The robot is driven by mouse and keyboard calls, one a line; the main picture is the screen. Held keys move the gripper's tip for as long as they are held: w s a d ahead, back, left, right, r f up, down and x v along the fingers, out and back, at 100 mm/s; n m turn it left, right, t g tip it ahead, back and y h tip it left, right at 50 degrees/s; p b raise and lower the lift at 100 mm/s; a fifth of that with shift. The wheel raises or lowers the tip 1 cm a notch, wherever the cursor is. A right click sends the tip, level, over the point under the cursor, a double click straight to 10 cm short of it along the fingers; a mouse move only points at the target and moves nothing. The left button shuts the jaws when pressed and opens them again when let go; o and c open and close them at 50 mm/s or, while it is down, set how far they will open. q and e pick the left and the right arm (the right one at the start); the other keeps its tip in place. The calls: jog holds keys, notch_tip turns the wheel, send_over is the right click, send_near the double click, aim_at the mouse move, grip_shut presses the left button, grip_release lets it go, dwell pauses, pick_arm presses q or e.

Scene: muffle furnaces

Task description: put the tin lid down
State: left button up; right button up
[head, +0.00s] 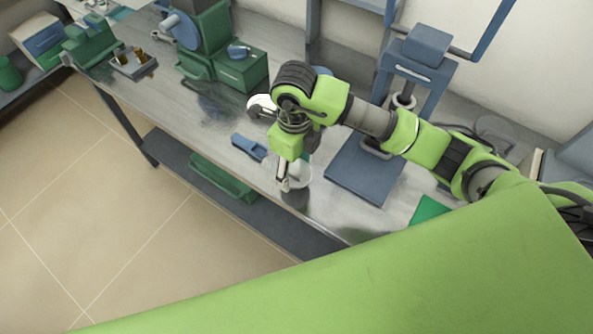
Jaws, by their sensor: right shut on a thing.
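My right gripper (284,184) points down over the front edge of the metal workbench (225,135). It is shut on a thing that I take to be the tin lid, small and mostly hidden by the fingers. A pale round thing (302,175) shows just behind the fingers, partly covered by them; I cannot tell whether it is the tin or part of the lid. My left gripper is not in view.
A blue tool (249,147) lies left of the gripper. A blue press (370,170) stands to the right, a green machine (240,72) at the back left. A small tray (134,65) sits further left. A green tray (222,178) is on the lower shelf.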

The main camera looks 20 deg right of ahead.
aim_at(296, 169)
jog(key=shift+w+d+f, duration=0.2)
jog(key=shift+f, duration=0.1)
notch_tip(296, 169, down, 2)
jog(key=shift+w+d+f+p, duration=0.1)
jog(key=shift+d+f+p, duration=0.05)
jog(key=shift+p, duration=0.6)
jog(key=shift+f, duration=0.6)
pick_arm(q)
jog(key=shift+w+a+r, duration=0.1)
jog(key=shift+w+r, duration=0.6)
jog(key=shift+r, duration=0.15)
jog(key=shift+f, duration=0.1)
pick_arm(e)
jog(key=shift+f, duration=0.1)
jog(key=o, duration=0.6)
jog(key=shift+f, duration=0.1)
jog(key=o, duration=0.4)
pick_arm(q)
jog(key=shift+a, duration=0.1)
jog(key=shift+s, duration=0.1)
